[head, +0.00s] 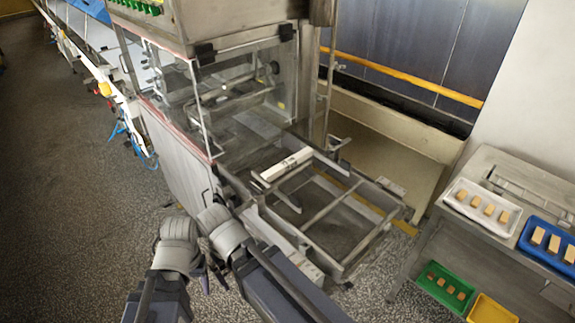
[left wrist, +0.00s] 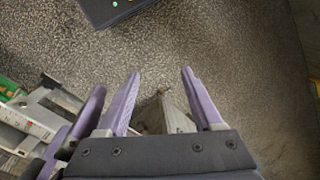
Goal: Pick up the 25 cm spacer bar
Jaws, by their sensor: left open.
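A white bar (head: 287,165), which looks like the spacer bar, lies across the inner end of the metal frame (head: 345,240) in the head view. A pale, marked strip (left wrist: 28,120) at the left edge of the left wrist view may be the same bar. My left gripper (head: 212,278) is low in the head view, left of the frame and well apart from the bar. Its purple fingers (left wrist: 162,100) are spread, with no bar between them. Two more purple fingers (left wrist: 72,135) at the left look like my right gripper, partly hidden; their opening is unclear.
The machine housing with clear panels (head: 245,85) stands behind the frame. On the right, a steel table (head: 505,165) bears a white tray (head: 458,187) and a blue tray (head: 528,247). A green tray (head: 428,287) and a yellow one (head: 490,310) sit lower. Speckled floor (head: 70,220) at left is clear.

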